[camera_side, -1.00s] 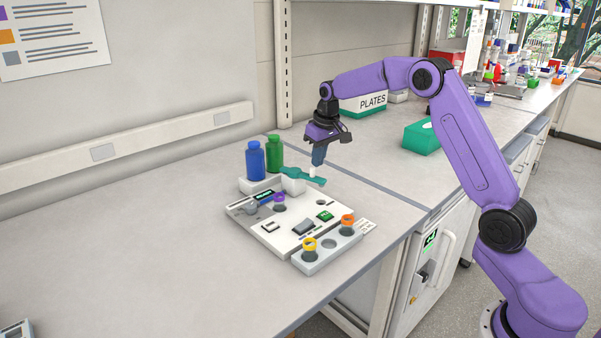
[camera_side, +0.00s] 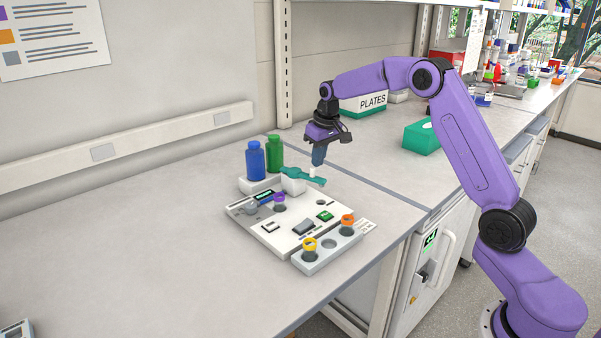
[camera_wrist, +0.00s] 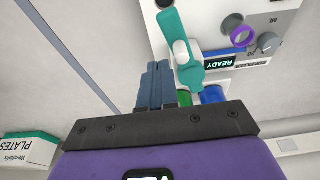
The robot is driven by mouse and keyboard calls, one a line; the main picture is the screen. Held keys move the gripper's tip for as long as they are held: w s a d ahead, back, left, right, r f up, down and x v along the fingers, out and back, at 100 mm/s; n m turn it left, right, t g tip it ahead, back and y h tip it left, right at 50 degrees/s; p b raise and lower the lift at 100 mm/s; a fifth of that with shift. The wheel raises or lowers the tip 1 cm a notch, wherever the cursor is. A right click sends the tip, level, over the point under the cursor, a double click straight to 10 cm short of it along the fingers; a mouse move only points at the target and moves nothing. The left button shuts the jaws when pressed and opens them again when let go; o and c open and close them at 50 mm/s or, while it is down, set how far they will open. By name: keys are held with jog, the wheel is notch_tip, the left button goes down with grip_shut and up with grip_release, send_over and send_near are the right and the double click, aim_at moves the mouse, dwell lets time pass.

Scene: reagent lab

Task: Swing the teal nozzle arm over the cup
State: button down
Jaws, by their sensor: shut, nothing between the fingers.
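The teal nozzle arm (camera_side: 303,177) reaches from the white block at the back of the dispenser toward the right, with a white upright peg on it. In the wrist view the teal arm (camera_wrist: 187,76) and its peg (camera_wrist: 181,50) show close beside my fingers. My gripper (camera_side: 317,163) points down, shut and empty, at the peg; I cannot tell whether it touches. A cup with a purple rim (camera_side: 279,202) stands on the dispenser, left of the teal arm's outer end; its rim also shows in the wrist view (camera_wrist: 243,36). The teal arm is not over this cup.
A blue bottle (camera_side: 255,161) and a green bottle (camera_side: 275,153) stand behind the dispenser panel (camera_side: 290,232). A grey rack (camera_side: 327,251) in front holds yellow-rimmed and orange-rimmed cups. The display (camera_wrist: 220,64) reads READY.

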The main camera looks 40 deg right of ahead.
aim_at(302, 173)
jog(key=shift+f, duration=0.15)
jog(key=shift+f, duration=1.55)
jog(key=shift+a, duration=0.15)
